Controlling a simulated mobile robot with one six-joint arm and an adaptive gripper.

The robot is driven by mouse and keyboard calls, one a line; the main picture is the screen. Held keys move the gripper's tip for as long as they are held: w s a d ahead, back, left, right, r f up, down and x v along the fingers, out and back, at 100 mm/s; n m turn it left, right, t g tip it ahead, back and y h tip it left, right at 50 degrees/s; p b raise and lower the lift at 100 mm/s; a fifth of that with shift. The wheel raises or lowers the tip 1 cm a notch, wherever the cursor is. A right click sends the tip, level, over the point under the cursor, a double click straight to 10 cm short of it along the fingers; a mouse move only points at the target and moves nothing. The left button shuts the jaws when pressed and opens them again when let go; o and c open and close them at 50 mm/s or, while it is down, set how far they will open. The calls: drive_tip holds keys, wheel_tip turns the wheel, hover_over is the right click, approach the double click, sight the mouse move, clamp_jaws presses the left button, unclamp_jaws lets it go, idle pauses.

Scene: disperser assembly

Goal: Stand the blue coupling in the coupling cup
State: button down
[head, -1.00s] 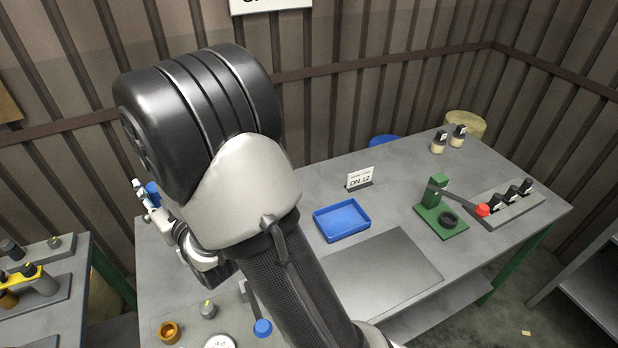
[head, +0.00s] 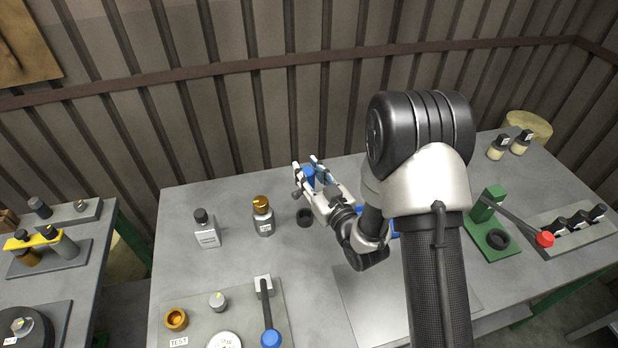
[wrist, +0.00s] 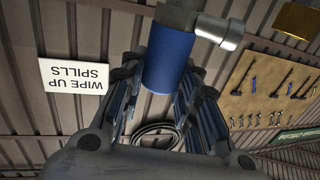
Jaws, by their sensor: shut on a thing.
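The blue coupling (head: 309,176) is held between the fingers of my gripper (head: 306,170), raised above the back of the table. In the wrist view the coupling (wrist: 168,62) shows as a blue sleeve between the two fingers (wrist: 160,85), with a grey metal body and a side elbow at its upper end. A small black round cup (head: 305,217), which looks like the coupling cup, stands on the table just below and near my gripper in the head view. The coupling appears apart from it. The exact height between them cannot be told.
A bottle with an orange cap (head: 263,216) and a grey bottle (head: 207,230) stand left of the black cup. A test plate (head: 200,305) with several parts lies in front. A green press (head: 490,225) stands right.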

drive_tip(key=shift+s+a+f, duration=0.15)
drive_tip(key=shift+a+f, duration=0.15)
drive_tip(key=shift+a, duration=0.25)
drive_tip(key=shift+d+b, duration=0.15)
drive_tip(key=shift+b, duration=0.3)
wheel_tip(320, 180, down, 6)
drive_tip(key=b, duration=0.5)
drive_tip(key=shift+r+b, duration=0.15)
drive_tip(key=shift+b, duration=0.25)
drive_tip(key=shift+b, duration=0.75)
idle(0.9)
idle(0.3)
drive_tip(key=shift+f, duration=0.4)
drive_tip(key=shift+f, duration=1.5)
